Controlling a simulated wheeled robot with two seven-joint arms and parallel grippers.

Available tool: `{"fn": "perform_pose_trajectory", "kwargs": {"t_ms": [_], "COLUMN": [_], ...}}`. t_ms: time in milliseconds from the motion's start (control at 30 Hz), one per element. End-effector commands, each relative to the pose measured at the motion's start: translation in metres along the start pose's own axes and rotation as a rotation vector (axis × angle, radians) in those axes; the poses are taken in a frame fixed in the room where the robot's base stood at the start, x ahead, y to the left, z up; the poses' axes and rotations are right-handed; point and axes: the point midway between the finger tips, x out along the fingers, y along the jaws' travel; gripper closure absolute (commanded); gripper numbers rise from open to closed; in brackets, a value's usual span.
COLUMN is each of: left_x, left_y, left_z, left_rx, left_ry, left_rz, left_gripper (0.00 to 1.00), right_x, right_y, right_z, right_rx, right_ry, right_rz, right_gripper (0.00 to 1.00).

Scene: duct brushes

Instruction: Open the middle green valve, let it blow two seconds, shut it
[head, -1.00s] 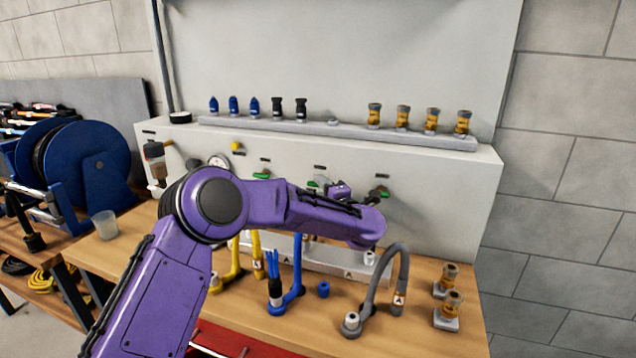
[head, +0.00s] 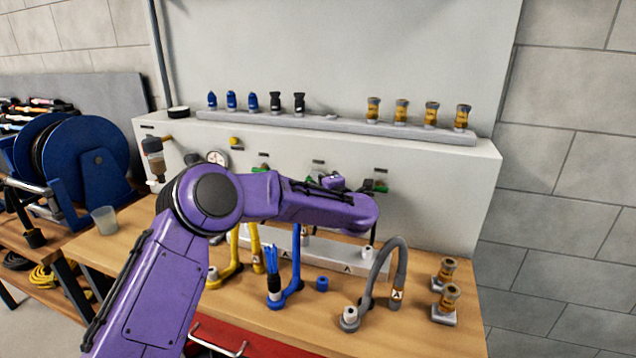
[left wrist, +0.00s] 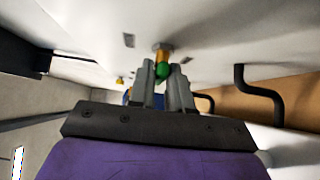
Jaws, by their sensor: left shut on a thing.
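The middle green valve shows in the left wrist view as a green handle (left wrist: 163,71) under a brass fitting (left wrist: 163,50) on the pale panel. My left gripper (left wrist: 165,75) is shut on the green handle, one grey finger on each side. In the head view my left gripper (head: 332,182) is at the panel under the middle label, and my purple forearm hides most of it and the middle handle. The left green valve (head: 262,168) is partly behind my arm. The right green valve (head: 381,187) shows just right of my gripper. My right gripper is out of view.
Below my arm on the wooden bench (head: 420,325) stand yellow, blue and grey hoses (head: 402,270) and brass fittings (head: 450,298). A ledge (head: 340,127) above holds blue, black and brass nozzles. A blue reel (head: 95,165) and a cup (head: 105,222) stand left.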

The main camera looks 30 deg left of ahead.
Motion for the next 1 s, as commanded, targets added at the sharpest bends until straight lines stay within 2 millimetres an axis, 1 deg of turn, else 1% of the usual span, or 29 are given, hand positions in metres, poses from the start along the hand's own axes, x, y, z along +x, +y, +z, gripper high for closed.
{"fn": "perform_pose_trajectory", "kwargs": {"t_ms": [267,1000], "left_x": [0.0007,0.0040], "left_y": [0.0026,0.0084], "left_z": [-0.0007,-0.0041], "left_rx": [-0.132,-0.630], "left_ry": [0.001,0.003], "left_rz": [-0.132,-0.629], "left_gripper": [1.00,1.00], "right_x": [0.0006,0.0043], "right_y": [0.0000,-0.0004], "right_z": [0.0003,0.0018], "right_rx": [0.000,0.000], "right_ry": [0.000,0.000], "right_rz": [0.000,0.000], "right_gripper": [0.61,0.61]}}
